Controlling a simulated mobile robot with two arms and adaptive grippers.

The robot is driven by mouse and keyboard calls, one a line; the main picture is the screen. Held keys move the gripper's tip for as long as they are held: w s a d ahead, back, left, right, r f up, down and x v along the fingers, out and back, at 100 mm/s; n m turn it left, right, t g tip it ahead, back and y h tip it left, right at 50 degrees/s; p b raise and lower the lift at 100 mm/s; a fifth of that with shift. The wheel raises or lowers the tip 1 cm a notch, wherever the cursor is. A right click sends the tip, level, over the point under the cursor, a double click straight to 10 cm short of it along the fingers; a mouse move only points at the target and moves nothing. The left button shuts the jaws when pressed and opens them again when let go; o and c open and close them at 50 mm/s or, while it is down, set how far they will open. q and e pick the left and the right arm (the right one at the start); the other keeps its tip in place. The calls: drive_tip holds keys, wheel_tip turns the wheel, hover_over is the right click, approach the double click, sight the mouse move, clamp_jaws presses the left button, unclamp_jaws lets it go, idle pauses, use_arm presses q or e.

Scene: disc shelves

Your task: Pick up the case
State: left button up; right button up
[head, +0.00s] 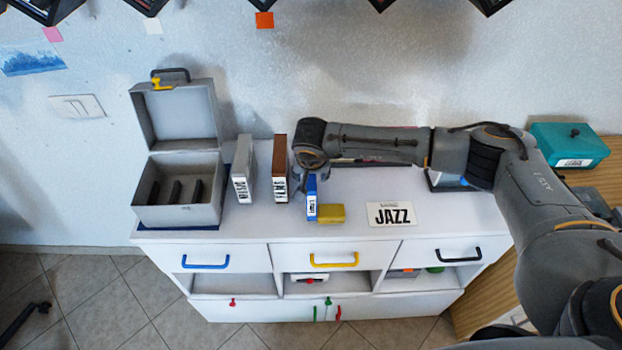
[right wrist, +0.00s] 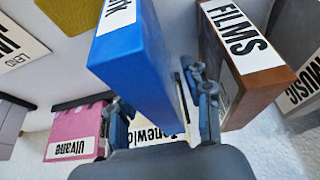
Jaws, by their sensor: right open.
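A blue case (head: 311,190) stands upright on the white cabinet top, below my right gripper (head: 313,172) in the head view. The right wrist view shows the blue case (right wrist: 135,60) close up, with a white label on its edge. My right gripper (right wrist: 163,112) is open, with one finger on each side of the blue case; I cannot tell if they touch it. One finger is in the gap beside a brown FILMS case (right wrist: 240,55). The brown case (head: 279,168) and a grey case (head: 245,170) stand to the left. My left gripper is not in view.
An open grey box (head: 206,212) with slots stands at the left. A yellow block (head: 330,213) and a JAZZ card (head: 391,214) lie by the blue case. A pink case (right wrist: 75,128) is behind. A teal box (head: 568,140) is at the far right.

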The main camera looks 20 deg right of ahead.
drive_tip(key=shift+w+f, duration=0.2)
drive_tip(key=shift+f, duration=0.35)
drive_tip(key=shift+f+b, duration=0.25)
drive_tip(key=shift+b, duration=0.25)
drive_tip(key=shift+c, duration=0.2)
clamp_jaws()
